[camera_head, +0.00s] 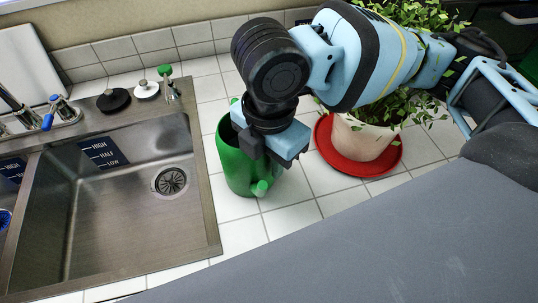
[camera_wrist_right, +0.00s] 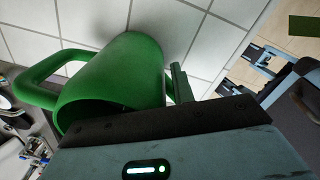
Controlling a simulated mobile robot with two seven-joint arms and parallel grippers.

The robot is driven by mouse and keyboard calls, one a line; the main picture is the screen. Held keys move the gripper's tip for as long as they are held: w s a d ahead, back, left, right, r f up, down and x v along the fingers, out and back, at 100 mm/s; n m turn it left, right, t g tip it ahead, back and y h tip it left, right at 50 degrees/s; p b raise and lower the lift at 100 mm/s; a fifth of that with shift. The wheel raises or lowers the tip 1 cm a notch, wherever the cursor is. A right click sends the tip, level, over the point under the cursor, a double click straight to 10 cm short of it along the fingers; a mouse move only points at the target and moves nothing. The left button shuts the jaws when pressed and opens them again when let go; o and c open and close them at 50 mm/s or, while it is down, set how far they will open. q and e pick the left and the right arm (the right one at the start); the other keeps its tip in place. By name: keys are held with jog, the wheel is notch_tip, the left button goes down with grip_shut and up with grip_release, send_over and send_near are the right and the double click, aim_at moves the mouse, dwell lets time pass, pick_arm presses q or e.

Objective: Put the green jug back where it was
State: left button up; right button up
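The green jug (camera_head: 235,165) stands upright on the white tiled counter, between the sink and the potted plant. My right gripper (camera_head: 247,143) is at the jug's upper right side and hides part of its rim. In the right wrist view the jug (camera_wrist_right: 125,75) is close up, with its handle at the left and its dark opening facing the lower left. A narrow dark finger (camera_wrist_right: 181,82) shows beside the jug's right side. I cannot tell whether the fingers grip the jug. My left gripper is in neither view.
A steel sink (camera_head: 205,215) with a drain lies to the left. A potted plant (camera_head: 362,140) on a red saucer (camera_head: 322,150) stands close to the jug's right. A tiled wall (camera_head: 150,42) is behind. Bare tiles (camera_head: 290,220) lie in front of the jug.

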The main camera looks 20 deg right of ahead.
jog(key=shift+r, duration=0.15)
notch_tip(320, 180, up, 11)
jog(key=shift+p, duration=0.9)
jog(key=shift+r, duration=0.55)
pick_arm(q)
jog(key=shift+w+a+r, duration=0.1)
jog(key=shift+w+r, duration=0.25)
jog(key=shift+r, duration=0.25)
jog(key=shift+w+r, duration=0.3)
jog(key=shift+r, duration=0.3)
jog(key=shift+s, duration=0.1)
pick_arm(e)
jog(key=shift+s+f, duration=0.1)
